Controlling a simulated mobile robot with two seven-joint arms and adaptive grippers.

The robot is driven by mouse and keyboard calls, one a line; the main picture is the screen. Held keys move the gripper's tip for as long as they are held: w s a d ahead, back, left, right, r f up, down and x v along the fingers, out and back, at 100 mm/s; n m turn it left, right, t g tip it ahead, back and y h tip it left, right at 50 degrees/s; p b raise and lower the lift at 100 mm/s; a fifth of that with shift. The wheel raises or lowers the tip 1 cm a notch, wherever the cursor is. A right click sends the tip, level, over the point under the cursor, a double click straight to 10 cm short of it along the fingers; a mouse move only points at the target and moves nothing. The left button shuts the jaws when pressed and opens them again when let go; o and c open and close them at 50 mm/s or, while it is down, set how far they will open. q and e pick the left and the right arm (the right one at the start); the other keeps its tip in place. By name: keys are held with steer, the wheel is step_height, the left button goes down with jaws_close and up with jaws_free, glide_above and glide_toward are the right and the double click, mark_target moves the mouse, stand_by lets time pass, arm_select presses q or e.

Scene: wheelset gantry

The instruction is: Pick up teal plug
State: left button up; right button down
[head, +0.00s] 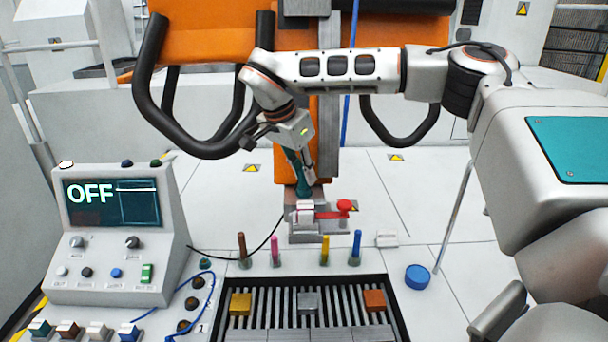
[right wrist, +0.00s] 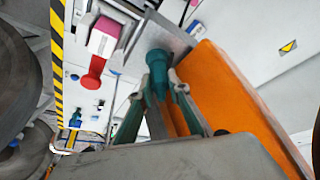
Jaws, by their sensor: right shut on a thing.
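The teal plug (head: 303,190) is below my right gripper (head: 301,172) in the head view, near the grey fixture (head: 305,237) at the foot of the orange column. In the right wrist view the teal plug (right wrist: 157,62) is between the fingertips of my right gripper (right wrist: 161,85), which is shut on it. I cannot tell whether the plug's lower end touches the fixture. My left gripper is not in view.
A red handle (head: 338,211) is beside the plug. Several coloured pegs stand in front, including a blue one (head: 356,247). A slotted tray (head: 397,300) holds coloured blocks. A control box (head: 110,270) reading OFF stands at left. A blue round cap (head: 418,277) lies at right.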

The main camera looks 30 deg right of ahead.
step_height(320, 180, up, 20)
stand_by(0.5)
steer(key=shift+f, duration=0.1)
stand_by(0.7)
